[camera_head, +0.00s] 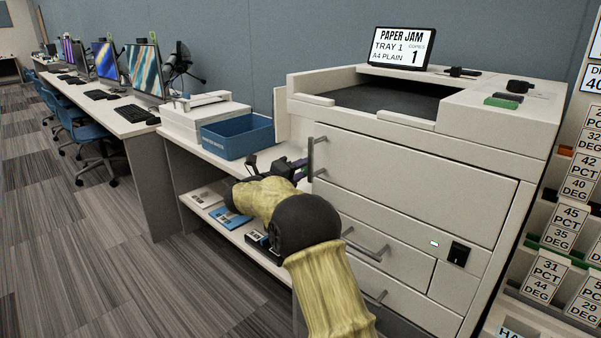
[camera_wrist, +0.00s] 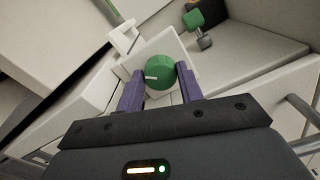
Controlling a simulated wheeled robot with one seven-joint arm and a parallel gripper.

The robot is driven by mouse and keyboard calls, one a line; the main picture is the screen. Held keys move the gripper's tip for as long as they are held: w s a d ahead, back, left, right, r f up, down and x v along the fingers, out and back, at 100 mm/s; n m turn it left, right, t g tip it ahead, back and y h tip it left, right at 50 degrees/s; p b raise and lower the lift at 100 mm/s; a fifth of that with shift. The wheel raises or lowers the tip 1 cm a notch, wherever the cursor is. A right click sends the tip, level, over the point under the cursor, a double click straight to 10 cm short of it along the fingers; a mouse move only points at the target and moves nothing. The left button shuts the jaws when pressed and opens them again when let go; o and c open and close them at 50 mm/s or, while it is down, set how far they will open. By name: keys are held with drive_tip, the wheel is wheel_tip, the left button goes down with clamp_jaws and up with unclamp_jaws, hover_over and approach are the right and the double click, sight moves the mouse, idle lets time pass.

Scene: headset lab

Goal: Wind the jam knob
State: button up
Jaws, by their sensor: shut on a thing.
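The green round knob (camera_wrist: 160,73) with a white mark on its face shows in the wrist view. It sits on a pale plate (camera_wrist: 142,52) inside the copier's open side. My gripper (camera_wrist: 161,82) has its purple fingers on both sides of the knob and is shut on it. In the head view, my gripper (camera_head: 294,170) is at the left side of the copier (camera_head: 420,170); the knob is hidden there. The copier's display (camera_head: 402,47) reads "PAPER JAM", "TRAY 1".
A second green knob or lever (camera_wrist: 194,20) on a grey stem is beyond the gripper. A grey bar handle (camera_wrist: 302,108) is at the right. A blue bin (camera_head: 237,136) stands on the bench left of the copier. Shelves with labelled slots (camera_head: 568,215) are at the right.

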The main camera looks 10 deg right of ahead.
drive_tip(key=shift+f, duration=0.15)
drive_tip(key=o, duration=0.7)
drive_tip(key=shift+a, duration=0.1)
drive_tip(key=p+v, duration=0.2)
drive_tip(key=v, duration=1.5)
drive_tip(key=shift+s+a+p, duration=0.1)
drive_tip(key=shift+p, duration=0.2)
